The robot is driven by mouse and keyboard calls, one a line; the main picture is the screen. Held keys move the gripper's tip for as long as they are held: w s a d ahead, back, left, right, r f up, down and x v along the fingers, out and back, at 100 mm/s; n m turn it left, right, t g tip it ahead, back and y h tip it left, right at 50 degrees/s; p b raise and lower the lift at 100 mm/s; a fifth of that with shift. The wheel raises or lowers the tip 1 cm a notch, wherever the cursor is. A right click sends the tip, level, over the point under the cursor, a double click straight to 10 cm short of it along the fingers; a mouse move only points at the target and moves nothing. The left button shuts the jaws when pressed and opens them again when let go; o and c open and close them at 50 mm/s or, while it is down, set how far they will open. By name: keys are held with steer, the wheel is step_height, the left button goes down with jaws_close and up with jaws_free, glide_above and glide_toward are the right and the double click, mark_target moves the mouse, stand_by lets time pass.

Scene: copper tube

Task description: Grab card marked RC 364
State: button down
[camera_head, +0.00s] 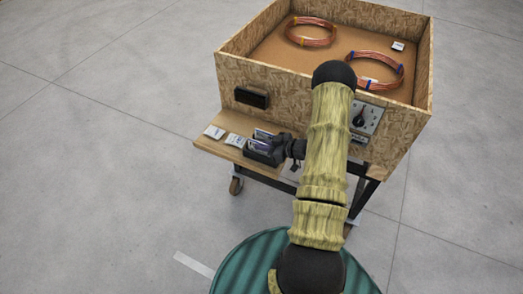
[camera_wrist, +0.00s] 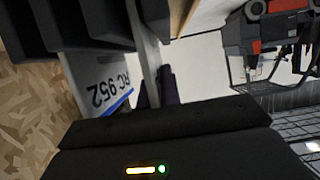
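A black card holder (camera_head: 262,156) with upright cards stands on the wooden side shelf. In the wrist view, a white card marked RC 952 (camera_wrist: 108,82), with a blue stripe, stands in the dark holder slots (camera_wrist: 88,22), its text upside down. A second card (camera_wrist: 144,45) shows nearly edge-on beside it; its marking is not readable. No marking RC 364 is legible in either view. My gripper (camera_head: 284,147) is at the right end of the holder, close to the cards. Its dark fingers are near the edge-on card, but whether they grip it is unclear.
Two white cards (camera_head: 214,132) (camera_head: 235,140) lie on the shelf (camera_head: 208,143) left of the holder. The wooden box (camera_head: 295,100) behind holds two copper tube coils (camera_head: 310,32) (camera_head: 374,70) and a small white card (camera_head: 398,45). A switch panel (camera_head: 366,118) is on its front.

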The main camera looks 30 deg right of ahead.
step_height(320, 180, up, 10)
steer(key=shift+b, duration=0.6)
stand_by(0.5)
